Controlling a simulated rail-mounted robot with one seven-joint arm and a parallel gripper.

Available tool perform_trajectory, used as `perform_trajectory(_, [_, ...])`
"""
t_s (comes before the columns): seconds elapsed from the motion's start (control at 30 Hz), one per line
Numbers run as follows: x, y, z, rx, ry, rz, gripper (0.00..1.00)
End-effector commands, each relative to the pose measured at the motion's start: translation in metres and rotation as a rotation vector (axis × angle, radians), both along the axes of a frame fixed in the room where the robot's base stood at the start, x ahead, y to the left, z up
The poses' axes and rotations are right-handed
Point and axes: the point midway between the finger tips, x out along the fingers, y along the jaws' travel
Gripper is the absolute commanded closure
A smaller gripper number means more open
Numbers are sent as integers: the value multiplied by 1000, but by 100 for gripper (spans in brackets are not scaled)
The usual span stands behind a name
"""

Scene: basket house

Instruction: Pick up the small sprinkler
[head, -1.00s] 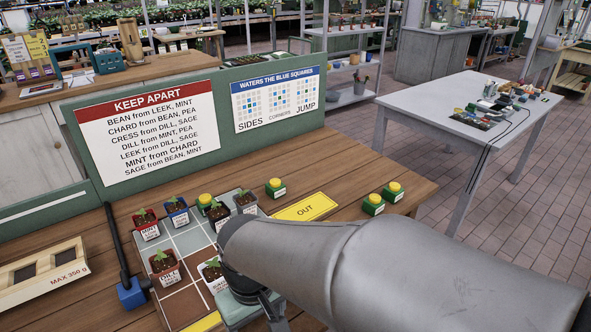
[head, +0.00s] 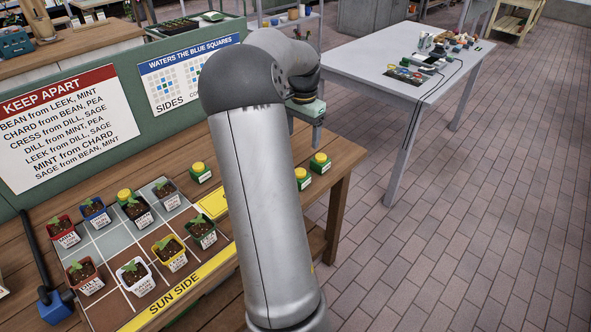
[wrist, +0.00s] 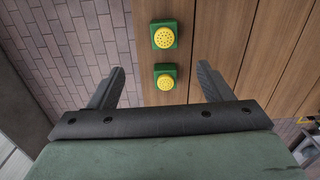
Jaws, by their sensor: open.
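Several sprinklers show as green blocks with yellow round tops; their labels are too small to read. Two stand near the table's right end, a front one (head: 302,178) and a back one (head: 319,163). Another sprinkler (head: 201,172) stands beside the grid, and one more (head: 123,195) is among the pots. In the wrist view one sprinkler (wrist: 164,36) looks bigger than the nearer one (wrist: 165,80). My gripper (wrist: 160,72) is open and empty, with the smaller-looking sprinkler between its fingers in the picture. In the head view my gripper is partly hidden behind my arm, above the table's right end.
Potted seedlings stand on a tiled grid (head: 107,300) at the left of the wooden table. A yellow OUT plate (head: 212,204) is partly covered by my arm. A green sign board (head: 130,135) runs along the back. A grey table (head: 375,105) stands beyond, with open floor between.

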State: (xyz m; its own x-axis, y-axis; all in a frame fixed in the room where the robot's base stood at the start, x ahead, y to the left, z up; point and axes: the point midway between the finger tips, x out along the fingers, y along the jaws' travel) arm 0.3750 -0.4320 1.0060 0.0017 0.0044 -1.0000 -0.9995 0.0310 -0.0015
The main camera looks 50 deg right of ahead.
Motion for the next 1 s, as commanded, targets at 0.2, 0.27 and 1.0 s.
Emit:
perform_trajectory(0.2, [-1,-3,-34,0,6,-10,27])
perform_trajectory(0.27, [-1,-3,-47,0,6,-10,27])
perform_trajectory(1.0, [7,-4,-150,-1,6,-6,27])
